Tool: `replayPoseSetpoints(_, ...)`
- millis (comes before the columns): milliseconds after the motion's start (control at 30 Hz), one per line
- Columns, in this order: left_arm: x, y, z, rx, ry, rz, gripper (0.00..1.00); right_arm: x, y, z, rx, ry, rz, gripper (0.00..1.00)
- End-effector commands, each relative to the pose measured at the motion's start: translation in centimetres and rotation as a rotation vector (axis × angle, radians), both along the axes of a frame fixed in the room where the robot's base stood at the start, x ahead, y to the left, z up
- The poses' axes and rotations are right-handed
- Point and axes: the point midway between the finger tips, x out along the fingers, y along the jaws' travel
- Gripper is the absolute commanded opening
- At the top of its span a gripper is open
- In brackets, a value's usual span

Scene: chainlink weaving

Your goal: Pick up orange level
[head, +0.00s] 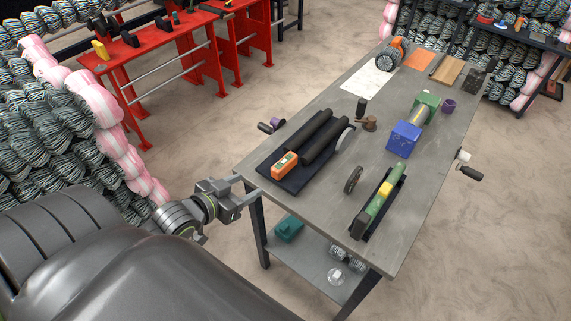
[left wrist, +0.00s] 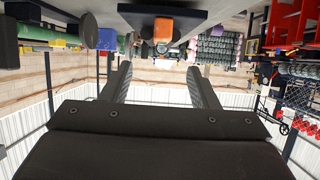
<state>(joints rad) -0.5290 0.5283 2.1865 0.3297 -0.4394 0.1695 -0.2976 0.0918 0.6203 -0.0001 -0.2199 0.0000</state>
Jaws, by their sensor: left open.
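The orange level (head: 284,164) is a small orange block with a pale face. It rests near the front left end of a black roller device's base (head: 283,180) on the grey table. My left gripper (head: 250,188) is open and empty at the table's near left corner, apart from the level. In the left wrist view the level (left wrist: 163,29) shows at the top, beyond the spread fingers of the left gripper (left wrist: 160,67). My right gripper is in neither view.
The grey table (head: 318,210) also holds a green-and-yellow tool (head: 377,198), a dark wheel (head: 353,180), a blue-and-green device (head: 404,138) and a brown piece (head: 370,123). A red bench (head: 150,58) stands at the back left. The near table edge is clear.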

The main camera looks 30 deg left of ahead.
Motion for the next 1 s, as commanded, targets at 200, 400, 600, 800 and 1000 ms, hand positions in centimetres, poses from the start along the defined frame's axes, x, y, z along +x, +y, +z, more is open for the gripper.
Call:
replayPoseSetpoints(200,1.6,-0.7,0.5,-0.007,-0.018,-0.013,0.55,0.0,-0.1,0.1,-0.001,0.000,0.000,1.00)
replayPoseSetpoints(400,5.2,-1.1,-0.9,-0.007,-0.017,-0.013,0.55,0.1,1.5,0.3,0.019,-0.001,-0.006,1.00)
replayPoseSetpoints(600,8.7,-1.5,-2.4,-0.007,-0.015,-0.013,0.55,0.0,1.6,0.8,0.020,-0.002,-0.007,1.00)
replayPoseSetpoints(800,10.8,-1.7,-3.4,-0.005,-0.014,-0.014,0.55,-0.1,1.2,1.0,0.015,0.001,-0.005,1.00)
replayPoseSetpoints(1000,11.6,-1.7,-3.7,-0.003,-0.015,-0.015,0.55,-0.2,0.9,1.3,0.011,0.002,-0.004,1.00)
